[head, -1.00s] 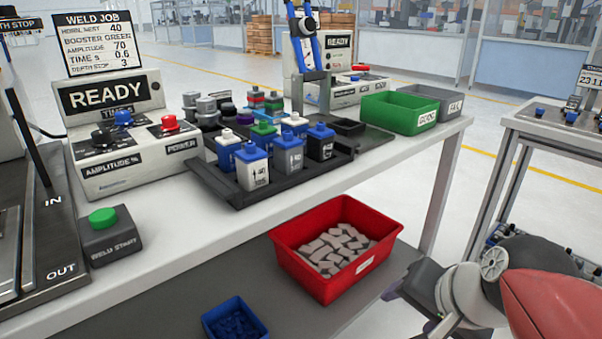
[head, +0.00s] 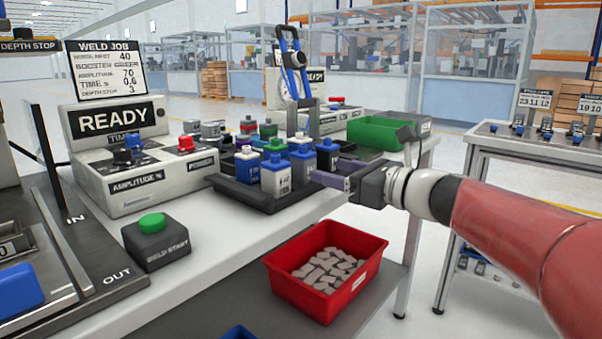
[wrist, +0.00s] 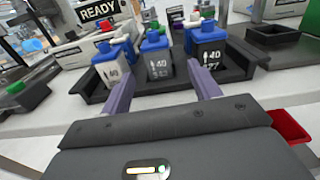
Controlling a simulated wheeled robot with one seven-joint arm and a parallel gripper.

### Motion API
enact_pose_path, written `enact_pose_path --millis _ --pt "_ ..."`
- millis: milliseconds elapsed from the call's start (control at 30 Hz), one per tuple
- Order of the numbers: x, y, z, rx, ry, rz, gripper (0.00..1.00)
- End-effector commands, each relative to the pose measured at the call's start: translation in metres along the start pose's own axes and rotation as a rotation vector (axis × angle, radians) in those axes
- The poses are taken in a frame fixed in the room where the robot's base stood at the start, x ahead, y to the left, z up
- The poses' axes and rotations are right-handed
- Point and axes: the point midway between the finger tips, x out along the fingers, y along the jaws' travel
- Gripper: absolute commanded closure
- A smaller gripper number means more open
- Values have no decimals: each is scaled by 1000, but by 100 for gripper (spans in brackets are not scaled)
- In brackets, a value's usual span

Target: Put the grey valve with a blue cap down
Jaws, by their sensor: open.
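The grey valve with a blue cap (head: 302,165) stands upright in the black tray (head: 240,192), between a white valve with a blue cap (head: 276,177) and a black valve with a blue cap (head: 327,153). In the wrist view the grey valve (wrist: 158,66) is in the middle, and the open fingers of my gripper (wrist: 163,80) point at it, one towards each side. I cannot tell whether the fingers touch it. In the head view my gripper (head: 335,178) is at the tray's front right, low beside the valves, and partly hides the tray.
A green bin (head: 372,134) stands behind my gripper on the bench. A red bin (head: 325,272) of grey parts sits on the lower shelf. The weld start box (head: 155,242) and the READY control unit (head: 118,125) are to the left. More valves stand behind the front row.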

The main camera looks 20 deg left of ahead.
Motion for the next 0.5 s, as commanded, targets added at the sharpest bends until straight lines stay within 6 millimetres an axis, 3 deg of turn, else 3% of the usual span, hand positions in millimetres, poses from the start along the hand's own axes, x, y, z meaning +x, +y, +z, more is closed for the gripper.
enact_pose_path --millis 500 --pt "60 5 8 30 -19 3 38"
